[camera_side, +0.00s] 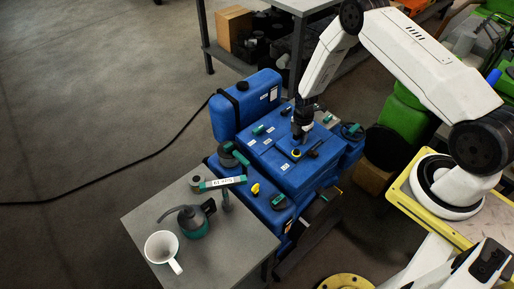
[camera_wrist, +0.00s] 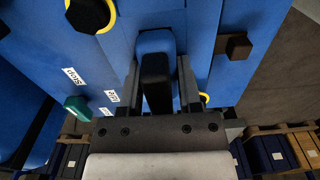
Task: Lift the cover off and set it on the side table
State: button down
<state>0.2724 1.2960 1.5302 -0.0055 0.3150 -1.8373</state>
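The blue cover (camera_side: 285,165) lies on top of the blue diesel engine in the side view, with labels, a yellow-ringed cap and dark fittings on it. It fills much of the wrist view (camera_wrist: 110,60). My gripper (camera_side: 301,136) points down at the cover's rear part. In the wrist view my gripper (camera_wrist: 160,75) has its two fingers apart, one on each side of a black-and-blue handle (camera_wrist: 155,75). Narrow gaps seem to show between the fingers and the handle. The grey side table (camera_side: 150,210) stands at the front left.
On the side table are a white mug (camera_side: 162,248), a dark green oil can (camera_side: 192,220) and a labelled stand (camera_side: 222,183). The table's bare room is around them. A blue tank (camera_side: 245,103) stands behind the cover. A workbench (camera_side: 225,55) is at the back.

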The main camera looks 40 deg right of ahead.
jog(key=shift+r, duration=0.2)
dwell(0.3)
jog(key=shift+w+r, duration=0.1)
jog(key=shift+r, duration=0.65)
jog(key=s+a+r, duration=0.3)
jog(key=s+r, duration=0.8)
jog(key=s, duration=0.2)
jog(key=shift+s, duration=0.4)
jog(key=shift+r, duration=0.25)
jog(key=shift+r, duration=0.35)
jog(key=shift+r, duration=0.5)
jog(key=shift+r, duration=1.5)
